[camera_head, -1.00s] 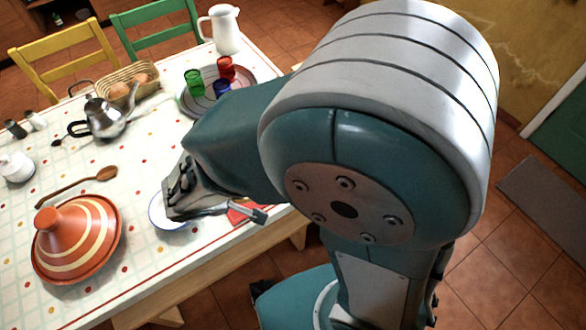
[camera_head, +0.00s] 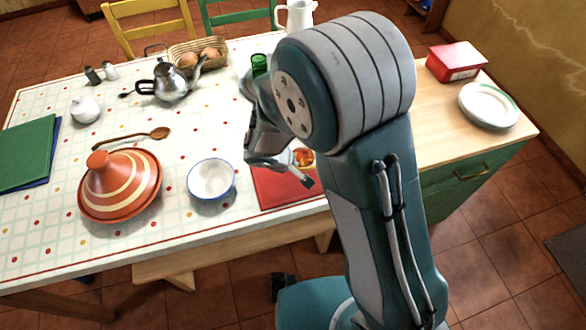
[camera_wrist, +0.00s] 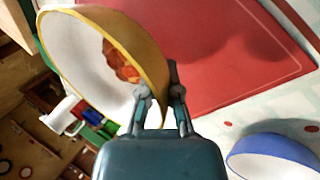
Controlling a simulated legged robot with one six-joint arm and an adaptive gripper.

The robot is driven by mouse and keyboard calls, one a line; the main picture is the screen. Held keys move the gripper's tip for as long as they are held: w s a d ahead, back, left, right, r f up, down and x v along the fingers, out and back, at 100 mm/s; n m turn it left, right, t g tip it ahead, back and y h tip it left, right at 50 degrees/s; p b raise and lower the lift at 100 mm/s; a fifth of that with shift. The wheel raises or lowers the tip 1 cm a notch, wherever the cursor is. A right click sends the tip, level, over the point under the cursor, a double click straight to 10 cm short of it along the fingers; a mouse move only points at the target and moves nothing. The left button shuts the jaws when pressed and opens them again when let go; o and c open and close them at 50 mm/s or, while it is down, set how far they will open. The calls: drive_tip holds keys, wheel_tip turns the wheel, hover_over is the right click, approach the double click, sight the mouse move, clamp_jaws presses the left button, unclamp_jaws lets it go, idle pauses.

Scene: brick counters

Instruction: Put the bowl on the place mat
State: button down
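A yellow bowl (camera_wrist: 157,50) with a white inside and red-orange contents or markings is at my gripper. My gripper (camera_wrist: 160,98) has its fingers close together on either side of the bowl's wall and appears shut on it. In the head view the bowl (camera_head: 304,157) is partly hidden by my gripper (camera_head: 285,170). It is over or beside the far part of the red place mat (camera_head: 280,192); I cannot tell whether it touches. The mat also shows in the wrist view (camera_wrist: 225,55). A white bowl with a blue rim (camera_head: 211,180) stands left of the mat.
An orange striped tagine (camera_head: 120,187) and a wooden spoon (camera_head: 135,137) are to the left. A teapot (camera_head: 171,82), egg basket (camera_head: 200,52) and white jug (camera_head: 296,16) stand farther back. Plates (camera_head: 489,105) and a red box (camera_head: 456,62) are on the right counter.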

sight(290, 175)
drive_tip(key=shift+w+a+f, duration=0.3)
drive_tip(key=shift+w+f, duration=0.2)
drive_tip(key=shift+f, duration=0.2)
drive_tip(key=shift+w+a+f, duration=0.1)
drive_tip(key=shift+f, duration=0.55)
drive_tip(key=shift+w+a+f, duration=0.1)
drive_tip(key=shift+f, duration=0.5)
drive_tip(key=shift+d+f, duration=0.1)
drive_tip(key=shift+f, duration=0.25)
drive_tip(key=shift+d, duration=0.3)
drive_tip(key=shift+f, duration=0.15)
drive_tip(key=c, duration=0.8)
unclamp_jaws()
drive_tip(key=shift+a, duration=0.25)
drive_tip(key=shift+d, duration=0.1)
